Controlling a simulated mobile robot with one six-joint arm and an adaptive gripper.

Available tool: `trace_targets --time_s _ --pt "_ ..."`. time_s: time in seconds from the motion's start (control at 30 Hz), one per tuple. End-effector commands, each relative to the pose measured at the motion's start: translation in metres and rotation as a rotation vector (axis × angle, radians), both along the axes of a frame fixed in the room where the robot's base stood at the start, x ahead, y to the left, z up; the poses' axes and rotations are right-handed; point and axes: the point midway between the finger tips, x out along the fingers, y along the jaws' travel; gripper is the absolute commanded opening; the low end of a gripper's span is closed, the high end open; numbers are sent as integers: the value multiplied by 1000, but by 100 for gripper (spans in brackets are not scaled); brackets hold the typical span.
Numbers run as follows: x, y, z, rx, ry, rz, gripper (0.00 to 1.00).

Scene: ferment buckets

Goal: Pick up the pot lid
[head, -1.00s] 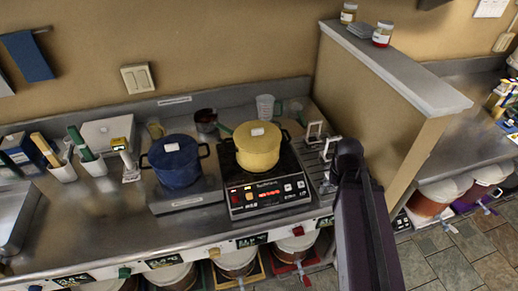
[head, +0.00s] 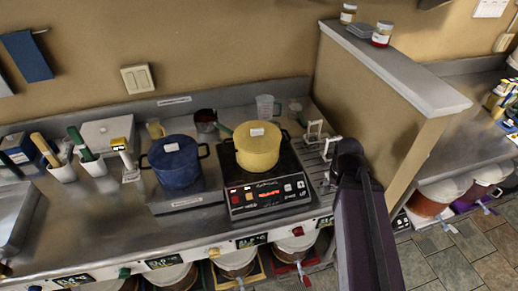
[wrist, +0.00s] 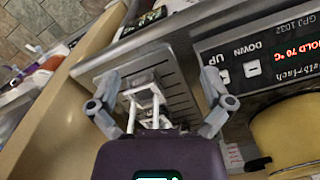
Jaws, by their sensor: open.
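A yellow pot (head: 258,152) stands on the black induction cooker, its yellow lid (head: 248,133) on top with a white label. A blue pot (head: 176,170) stands to its left, its lid (head: 188,148) also on and labelled. Part of the yellow pot shows in the wrist view (wrist: 285,135) at the lower right. My gripper (wrist: 163,107) is open with nothing held. Its fingers are spread on either side of a white frame-like stand (wrist: 146,97) over a slatted metal tray. My gripper is to the right of both pots, away from their lids.
The cooker's control panel (head: 268,196) faces the counter's front. A tan partition (head: 365,115) rises right of my arm. A measuring jug (head: 266,106) and a dark red cup (head: 205,121) stand behind the pots. Bare counter (head: 115,220) lies at the front left.

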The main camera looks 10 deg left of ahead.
Motion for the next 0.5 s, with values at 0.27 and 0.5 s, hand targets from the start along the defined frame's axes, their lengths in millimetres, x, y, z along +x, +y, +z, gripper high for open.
trace_targets --time_s 0.27,0.5 --pt "11 8 12 0 0 15 100" --pt "45 35 46 0 0 66 100"
